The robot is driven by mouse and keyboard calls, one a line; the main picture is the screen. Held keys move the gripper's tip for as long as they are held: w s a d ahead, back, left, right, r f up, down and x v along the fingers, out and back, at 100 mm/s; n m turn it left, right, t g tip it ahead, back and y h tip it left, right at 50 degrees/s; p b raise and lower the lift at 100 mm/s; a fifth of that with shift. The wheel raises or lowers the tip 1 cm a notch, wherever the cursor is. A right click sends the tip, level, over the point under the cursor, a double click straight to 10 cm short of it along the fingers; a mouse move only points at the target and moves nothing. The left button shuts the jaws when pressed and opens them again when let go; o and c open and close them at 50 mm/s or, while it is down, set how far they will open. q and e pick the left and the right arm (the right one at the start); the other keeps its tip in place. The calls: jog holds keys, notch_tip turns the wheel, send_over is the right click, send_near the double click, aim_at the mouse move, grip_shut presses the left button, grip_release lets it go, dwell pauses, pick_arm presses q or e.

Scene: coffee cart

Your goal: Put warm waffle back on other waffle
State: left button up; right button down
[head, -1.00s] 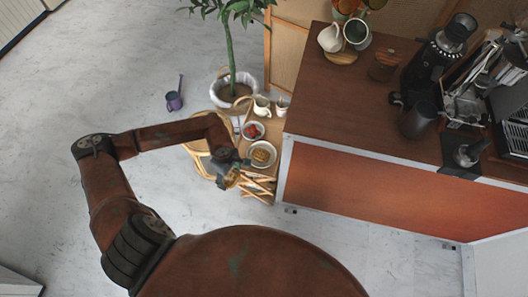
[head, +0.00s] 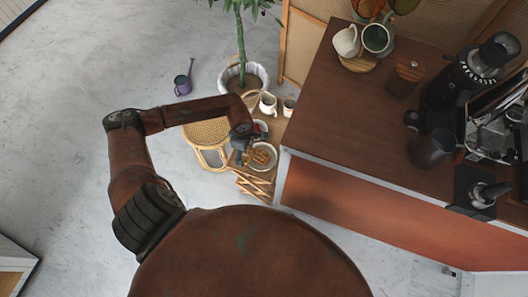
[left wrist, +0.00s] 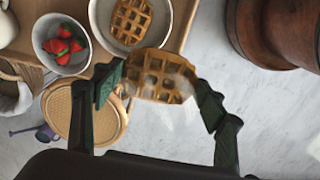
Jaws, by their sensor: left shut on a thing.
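My left gripper (left wrist: 158,90) is shut on a golden-brown waffle (left wrist: 160,78), with faint steam over it, in the left wrist view. The waffle sits between the two dark fingers. The other waffle (left wrist: 131,19) lies on a pale plate (left wrist: 97,23), beyond the held waffle and apart from it in that view. In the head view my left gripper (head: 243,143) is at the left edge of the plate (head: 273,165). A waffle (head: 263,155) shows there; I cannot tell the two waffles apart in that view. My right gripper is not in view.
A bowl of strawberries (left wrist: 62,45) stands beside the plate on a small wooden table. White jugs (head: 268,103) stand farther back. A round woven stool (head: 205,132) is left of the table. The coffee cart (head: 330,125) is close on the right.

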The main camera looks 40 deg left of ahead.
aim_at(254, 149)
pick_arm(q)
jog(key=w+f, duration=0.1)
jog(key=w+d, duration=0.1)
jog(key=w+f+b, duration=0.1)
jog(key=w, duration=0.1)
jog(key=shift+d+f, duration=0.3)
jog(key=shift+d, duration=0.05)
jog(key=w+f, duration=0.1)
jog(key=w+f+b, duration=0.1)
jog(key=f, duration=0.1)
jog(key=shift+w+d, duration=0.1)
jog(key=shift+d, duration=0.3)
jog(key=shift+w+d+f+b, duration=0.2)
jog(key=shift+w+f+b, duration=0.15)
jog(key=shift+w+f, duration=0.4)
jog(key=shift+f, duration=0.05)
notch_tip(254, 149, down, 3)
jog(key=shift+w+d+f+b, duration=0.1)
jog(key=shift+b, duration=0.5)
jog(key=shift+w+f, duration=0.1)
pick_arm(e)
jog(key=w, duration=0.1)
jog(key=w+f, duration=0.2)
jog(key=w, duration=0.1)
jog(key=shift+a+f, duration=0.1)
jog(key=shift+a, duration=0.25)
pick_arm(q)
jog(key=shift+f, duration=0.15)
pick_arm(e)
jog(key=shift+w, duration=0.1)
